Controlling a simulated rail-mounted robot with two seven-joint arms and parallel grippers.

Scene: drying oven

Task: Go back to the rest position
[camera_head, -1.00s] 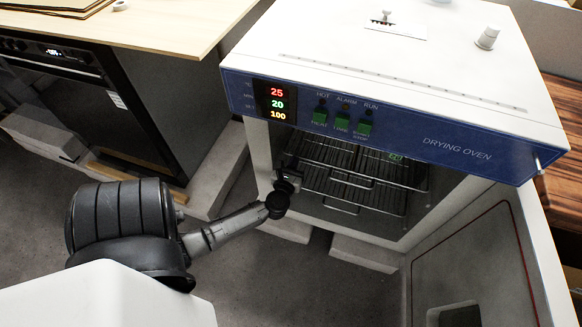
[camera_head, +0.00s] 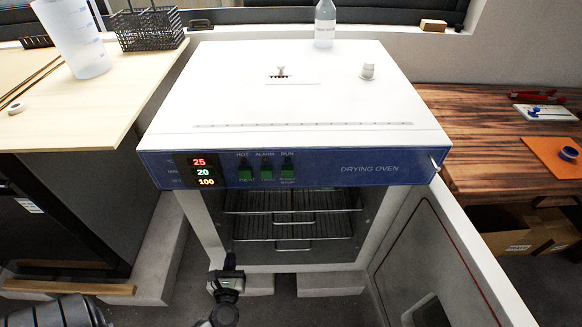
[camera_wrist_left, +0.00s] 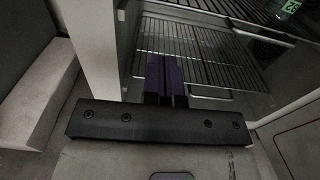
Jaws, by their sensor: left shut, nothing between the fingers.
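My left gripper (camera_head: 230,261) is low in the head view, in front of the lower left front edge of the drying oven (camera_head: 290,105). Its fingers are shut and empty; they show as dark purplish jaws in the left wrist view (camera_wrist_left: 165,76), pointing towards the oven's wire racks. The oven is open, with two wire racks (camera_head: 290,200) inside, and its door (camera_head: 440,262) swings out at right. A small item with a green marking (camera_wrist_left: 289,8) shows at the top right of the wrist view, by the upper rack. My right gripper is not in view.
A wooden bench (camera_head: 475,135) stands right of the oven. A pale table (camera_head: 85,110) with a white beaker (camera_head: 75,40) and a black basket (camera_head: 147,27) is at left.

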